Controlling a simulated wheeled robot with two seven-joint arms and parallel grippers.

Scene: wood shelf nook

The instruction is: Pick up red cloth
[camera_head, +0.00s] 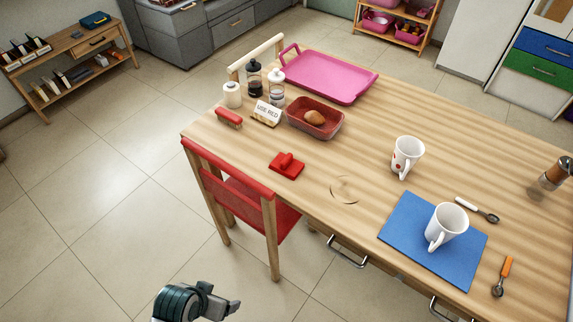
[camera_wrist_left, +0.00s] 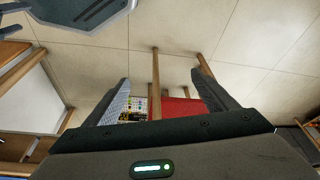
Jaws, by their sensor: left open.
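A small red folded cloth (camera_head: 286,166) lies on the wooden table (camera_head: 370,135), near its left front edge, behind the red chair. It has a raised fold on top. My left gripper (camera_head: 226,306) is low at the bottom of the head view, out over the floor, apart from the table and the cloth. In the left wrist view my left gripper (camera_wrist_left: 163,88) has its two fingers spread wide with nothing held between them. The cloth is not clearly seen in that view.
A red chair (camera_head: 240,190) stands at the table's edge before the cloth. Behind the cloth are a red brush (camera_head: 229,118), a "USE RED" sign (camera_head: 266,113), a red dish (camera_head: 316,128) and a pink tray (camera_head: 328,78). Mugs and a blue mat (camera_head: 405,232) are to the right.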

